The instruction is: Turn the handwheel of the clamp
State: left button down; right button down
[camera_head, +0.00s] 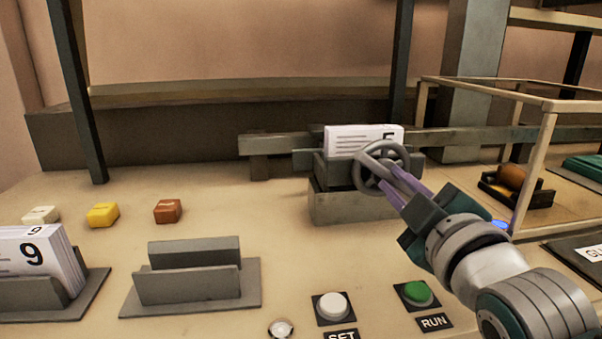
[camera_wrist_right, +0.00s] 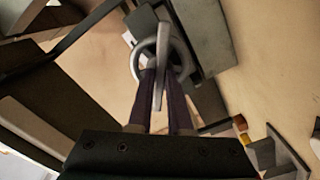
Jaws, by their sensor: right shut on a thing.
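The clamp (camera_head: 333,170) is a grey block on a base at the back middle of the table, with a white card stack (camera_head: 345,139) marked 5 standing in it. Its grey ring-shaped handwheel (camera_head: 366,150) is on the clamp's right front side. My right gripper (camera_head: 388,172) reaches in from the right with its purple fingers at the wheel. In the right wrist view the fingers (camera_wrist_right: 161,85) are shut on the handwheel (camera_wrist_right: 162,44), with part of the wheel between them. My left gripper is not in view.
A frame of pale posts (camera_head: 535,170) stands right of my arm. SET (camera_head: 333,306) and RUN (camera_head: 415,293) buttons are at the front. An empty grey holder (camera_head: 190,285) and a holder with cards marked 9 (camera_head: 40,260) stand left. The table between holder and clamp is clear.

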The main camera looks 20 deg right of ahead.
jog(key=shift+m, duration=0.5)
jog(key=c, duration=0.8)
grip_release()
jog(key=shift+c, duration=0.2)
jog(key=v, duration=1)
